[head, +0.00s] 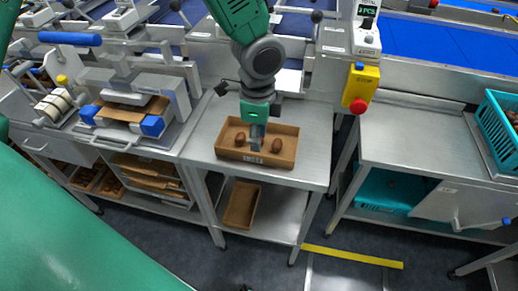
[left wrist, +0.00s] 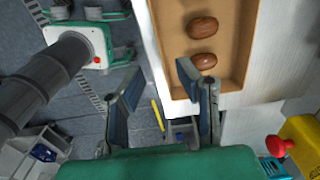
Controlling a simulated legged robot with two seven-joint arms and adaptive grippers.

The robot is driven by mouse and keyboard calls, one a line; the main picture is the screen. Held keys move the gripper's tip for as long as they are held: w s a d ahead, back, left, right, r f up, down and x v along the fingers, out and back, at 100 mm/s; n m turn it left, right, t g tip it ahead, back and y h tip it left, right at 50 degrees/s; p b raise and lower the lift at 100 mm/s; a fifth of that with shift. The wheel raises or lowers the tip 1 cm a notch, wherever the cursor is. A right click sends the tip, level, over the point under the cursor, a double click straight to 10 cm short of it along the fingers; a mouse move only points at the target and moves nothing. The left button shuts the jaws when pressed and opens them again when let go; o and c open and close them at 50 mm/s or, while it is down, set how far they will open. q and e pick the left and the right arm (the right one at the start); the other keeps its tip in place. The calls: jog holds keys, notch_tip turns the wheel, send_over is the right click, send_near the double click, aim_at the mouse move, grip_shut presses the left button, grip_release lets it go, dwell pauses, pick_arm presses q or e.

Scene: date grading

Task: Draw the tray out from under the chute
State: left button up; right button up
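The tray (head: 228,154) is a shallow brown open box with a small label on its front wall. It lies on a steel table with two brown dates (head: 240,137) in it. My left gripper (head: 257,138) reaches down over the tray from above. In the left wrist view the gripper (left wrist: 158,90) is open, its fingers apart with nothing held. One finger overlaps the tray's edge (left wrist: 167,60) in the picture; the other is outside it, over the floor. Contact cannot be told. The chute cannot be made out clearly behind my arm. My right gripper is not in view.
The steel table (head: 312,165) is bare to the right of the tray. A yellow box with a red button (head: 360,90) hangs at the back right. Another brown tray (head: 242,205) lies on the shelf below. A press-like machine (head: 135,90) stands left.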

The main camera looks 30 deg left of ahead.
pick_arm(q)
notch_tip(320, 180, up, 5)
jog(key=shift+r, duration=0.1)
dwell(0.6)
jog(key=n+h, duration=0.1)
jog(key=n, duration=0.2)
send_over(252, 158)
jog(key=s+d, duration=0.2)
jog(key=s, duration=0.2)
notch_tip(252, 158, down, 8)
jog(key=s+f+n+h, duration=0.1)
jog(key=s+f+n, duration=0.45)
jog(key=f, duration=0.35)
jog(key=s+a+f+n+y, duration=0.1)
jog(key=s+a+f+n, duration=0.25)
jog(key=s, duration=0.35)
jog(key=s+a+f+n+y, duration=0.1)
jog(key=s+a+f+n, duration=0.25)
jog(key=s, duration=0.25)
notch_tip(252, 158, down, 7)
jog(key=w+d+m+b, duration=0.1)
jog(key=b, duration=0.5)
jog(key=shift+w+r+t+b, duration=0.2)
jog(key=shift+w+t+b, duration=0.1)
jog(key=shift+b, duration=0.05)
jog(key=shift+m, duration=0.25)
